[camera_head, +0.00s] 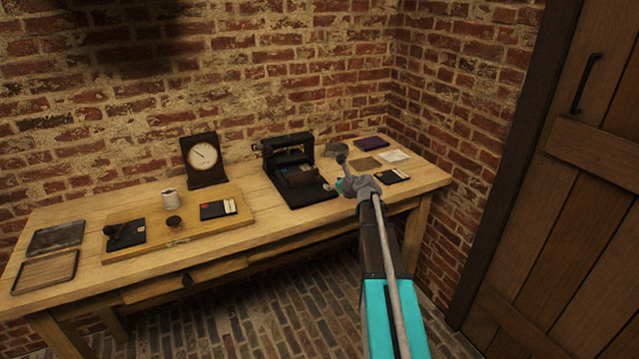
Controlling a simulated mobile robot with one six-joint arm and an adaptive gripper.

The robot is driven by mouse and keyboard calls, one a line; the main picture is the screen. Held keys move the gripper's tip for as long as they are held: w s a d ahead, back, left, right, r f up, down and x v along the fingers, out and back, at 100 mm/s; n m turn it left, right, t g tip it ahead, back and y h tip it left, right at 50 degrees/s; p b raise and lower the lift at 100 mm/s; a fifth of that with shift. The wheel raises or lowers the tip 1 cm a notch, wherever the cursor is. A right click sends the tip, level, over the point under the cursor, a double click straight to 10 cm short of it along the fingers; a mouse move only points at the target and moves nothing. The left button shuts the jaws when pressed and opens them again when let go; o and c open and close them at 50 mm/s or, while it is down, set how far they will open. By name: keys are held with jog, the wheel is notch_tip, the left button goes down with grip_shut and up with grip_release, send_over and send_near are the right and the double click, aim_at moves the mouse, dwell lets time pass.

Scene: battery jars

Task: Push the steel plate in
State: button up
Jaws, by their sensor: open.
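A black press-like machine (286,160) stands at the back of the wooden table, right of its middle. A dark grey flat piece (299,176) shows inside its frame; I cannot tell whether it is the steel plate. Another grey, metallic-looking flat plate (57,237) lies at the table's far left. My gripper (342,163) is over the right part of the table, just right of the machine and apparently apart from it. It is open and looks empty. My gripper and arm cover part of the table there.
A clock (203,160) stands at the back. A wooden board (185,232) holds a white cup (169,199), a dark knob (174,222) and dark cards. A shallow wooden tray (45,271) lies front left. Several small flat items, one purple (371,143), lie right. Brick walls close in behind and right.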

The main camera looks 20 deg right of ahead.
aim_at(318, 180)
jog(key=b+x, duration=0.3)
jog(key=x, duration=0.7)
jog(key=shift+w+f+b, duration=0.15)
jog(key=shift+w+b, duration=0.15)
jog(key=shift+b, duration=0.05)
grip_shut()
